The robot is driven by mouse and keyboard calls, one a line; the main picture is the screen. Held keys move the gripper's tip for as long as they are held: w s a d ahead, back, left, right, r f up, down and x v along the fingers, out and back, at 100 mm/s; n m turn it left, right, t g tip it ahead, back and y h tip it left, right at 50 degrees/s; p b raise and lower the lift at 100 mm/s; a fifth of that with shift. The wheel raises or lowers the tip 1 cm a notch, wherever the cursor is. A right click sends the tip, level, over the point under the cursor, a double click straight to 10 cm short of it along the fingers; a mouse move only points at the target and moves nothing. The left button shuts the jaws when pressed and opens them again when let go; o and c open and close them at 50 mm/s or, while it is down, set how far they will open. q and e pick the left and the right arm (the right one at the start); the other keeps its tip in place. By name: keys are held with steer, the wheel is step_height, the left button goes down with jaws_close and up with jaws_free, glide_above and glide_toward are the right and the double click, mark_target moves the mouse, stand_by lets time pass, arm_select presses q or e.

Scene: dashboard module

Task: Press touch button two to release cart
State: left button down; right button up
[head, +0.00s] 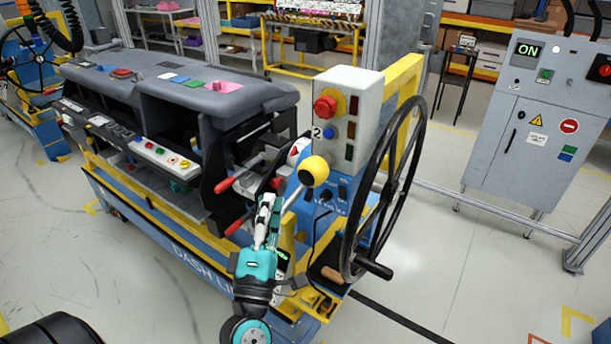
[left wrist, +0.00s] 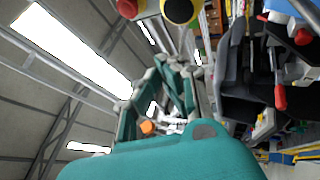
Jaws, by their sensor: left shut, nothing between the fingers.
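A white control box (head: 348,110) on the cart's end carries a red mushroom button (head: 325,106) on a yellow ring. Below it is a blue button (head: 329,133) beside a label reading 2. My left gripper (head: 266,202) is shut and empty, pointing up, below and left of the box and apart from the blue button. In the left wrist view its teal fingers (left wrist: 160,95) also show. The cart (head: 185,240) is blue and yellow and bears a dark dashboard (head: 190,85). My right gripper is not in view.
A lever with a yellow ball (head: 313,171) stands between my left gripper and the box. A large black handwheel (head: 352,220) is right of it. Red-handled levers (head: 225,185) are to the left. A grey cabinet (head: 535,140) stands at right, with open floor before it.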

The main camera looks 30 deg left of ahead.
mark_target(313, 171)
arm_select(q)
steer(key=shift+w+d+p, duration=0.2)
steer(key=shift+w+p, duration=0.1)
steer(key=shift+w, duration=2.65)
steer(key=shift+w, duration=0.15)
steer(key=shift+w, duration=0.25)
steer(key=shift+w+d, duration=0.1)
steer(key=shift+w, duration=0.35)
steer(key=shift+s, duration=0.9)
